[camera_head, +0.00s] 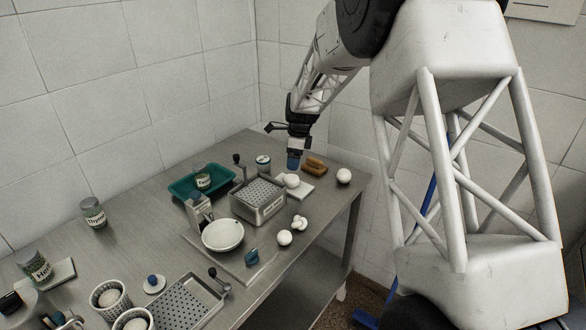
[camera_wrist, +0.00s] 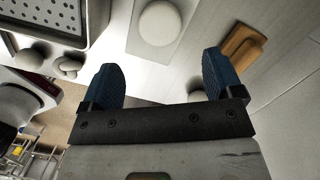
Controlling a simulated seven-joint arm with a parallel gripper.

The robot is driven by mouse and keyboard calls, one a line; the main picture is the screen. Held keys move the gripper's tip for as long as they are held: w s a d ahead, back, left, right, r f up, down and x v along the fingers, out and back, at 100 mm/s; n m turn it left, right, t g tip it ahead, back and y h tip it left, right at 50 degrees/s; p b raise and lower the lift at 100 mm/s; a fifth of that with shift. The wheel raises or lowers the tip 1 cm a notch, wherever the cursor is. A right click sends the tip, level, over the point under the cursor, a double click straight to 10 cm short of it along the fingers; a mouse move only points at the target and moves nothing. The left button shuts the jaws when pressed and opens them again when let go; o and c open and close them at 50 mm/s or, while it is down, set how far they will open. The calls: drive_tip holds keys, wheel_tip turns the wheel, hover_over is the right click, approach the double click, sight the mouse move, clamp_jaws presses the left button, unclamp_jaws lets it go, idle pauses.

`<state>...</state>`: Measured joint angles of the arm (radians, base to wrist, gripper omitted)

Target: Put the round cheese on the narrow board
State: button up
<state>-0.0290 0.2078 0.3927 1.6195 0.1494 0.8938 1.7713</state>
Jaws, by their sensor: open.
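My gripper (camera_head: 293,163) is open, its blue fingertips above the back right of the table; nothing shows between them in the wrist view (camera_wrist: 161,82). A white board (camera_head: 306,189) lies right of the perforated basket. A smooth, round white piece (camera_head: 291,181) rests on it; it also shows in the wrist view (camera_wrist: 159,23), ahead of the fingers. Another white round piece (camera_head: 343,176) lies on bare metal near the right edge, partly hidden by my gripper in the wrist view (camera_wrist: 197,96). I cannot tell which white piece is the round cheese.
The metal perforated basket (camera_head: 258,199) stands left of the white board. A brown, wooden-looking piece (camera_head: 315,165) lies behind the board. White pieces (camera_head: 284,237) lie near the front edge. A green tray (camera_head: 181,188), a white bowl (camera_head: 222,235) and jars (camera_head: 93,213) stand farther left.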

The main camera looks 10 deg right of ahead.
drive_tip(key=shift+d+r, duration=0.2)
drive_tip(key=shift+r, duration=1.4)
drive_tip(key=shift+s, duration=0.15)
drive_tip(key=s+d+r+n, duration=0.1)
drive_tip(key=s+r+n, duration=0.35)
drive_tip(key=s, duration=0.45)
drive_tip(key=s+d+r+n+t, duration=0.1)
drive_tip(key=s+r+n, duration=0.3)
drive_tip(key=s, duration=0.5)
drive_tip(key=s+d+r+n, duration=0.1)
drive_tip(key=s+r+n, duration=0.1)
drive_tip(key=s+r, duration=0.5)
drive_tip(key=s+f+n, duration=0.1)
drive_tip(key=s+n, duration=0.2)
drive_tip(key=s, duration=0.6)
drive_tip(key=s+d+f+n+h, duration=0.1)
drive_tip(key=s+n, duration=0.3)
drive_tip(key=s, duration=0.6)
drive_tip(key=s+f+n+t, duration=0.1)
drive_tip(key=s+f+n, duration=0.1)
drive_tip(key=s, duration=0.7)
drive_tip(key=shift+s+d+n+h, duration=0.25)
drive_tip(key=shift+n+h, duration=0.05)
drive_tip(key=shift+n, duration=0.35)
